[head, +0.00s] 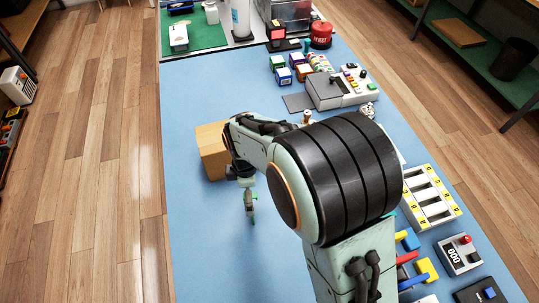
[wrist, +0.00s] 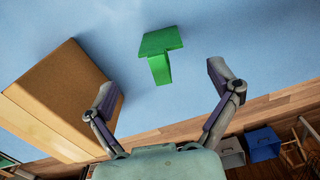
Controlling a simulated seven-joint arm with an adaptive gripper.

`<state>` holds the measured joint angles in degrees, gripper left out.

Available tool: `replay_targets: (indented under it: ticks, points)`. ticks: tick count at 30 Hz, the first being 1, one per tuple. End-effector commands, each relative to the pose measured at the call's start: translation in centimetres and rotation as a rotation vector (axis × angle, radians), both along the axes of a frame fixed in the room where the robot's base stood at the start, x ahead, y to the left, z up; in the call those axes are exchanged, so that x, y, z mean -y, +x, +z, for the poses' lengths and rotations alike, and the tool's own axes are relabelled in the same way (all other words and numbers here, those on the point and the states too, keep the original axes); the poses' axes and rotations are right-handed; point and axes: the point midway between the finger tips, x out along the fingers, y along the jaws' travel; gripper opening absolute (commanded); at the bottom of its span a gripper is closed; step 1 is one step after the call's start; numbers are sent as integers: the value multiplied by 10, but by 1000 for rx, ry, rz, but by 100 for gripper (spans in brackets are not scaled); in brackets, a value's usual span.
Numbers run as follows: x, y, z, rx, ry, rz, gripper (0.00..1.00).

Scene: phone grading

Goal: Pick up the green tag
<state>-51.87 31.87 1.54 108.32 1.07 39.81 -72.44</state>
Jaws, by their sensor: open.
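The green tag (wrist: 161,52) shows in the wrist view at upper middle, against the blue table top. It has a flat wide top and a narrower stem pointing toward my gripper. My gripper (wrist: 164,84) is open and empty, one finger on each side of the tag's line. The tag is a little beyond the fingertips and looks apart from them. In the head view my gripper (head: 249,205) hangs over the blue table, and only a small speck of green (head: 255,195) shows beside it.
A cardboard-brown box (head: 211,153) stands close to my gripper; in the wrist view it (wrist: 55,95) is left of the left finger. Coloured blocks (head: 281,68), a grey device (head: 325,90) and a slotted tray (head: 430,198) lie farther off. The table's left front (head: 205,245) is clear.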

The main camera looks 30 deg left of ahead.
Motion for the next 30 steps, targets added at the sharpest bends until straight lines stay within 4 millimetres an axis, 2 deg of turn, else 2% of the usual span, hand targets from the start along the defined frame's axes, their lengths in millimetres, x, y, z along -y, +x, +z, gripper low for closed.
replay_targets:
  ticks: [9,12,22,24,27,30]
  points:
    - [1,-1,-48,-3,-3,-1,89]
    - [1,-1,-58,-2,-3,-1,89]
    - [1,0,-63,0,0,-2,89]
    - [1,0,-63,0,0,-2,67]
    - [1,0,-63,0,0,-2,39]
    - [1,0,-63,0,0,-2,38]
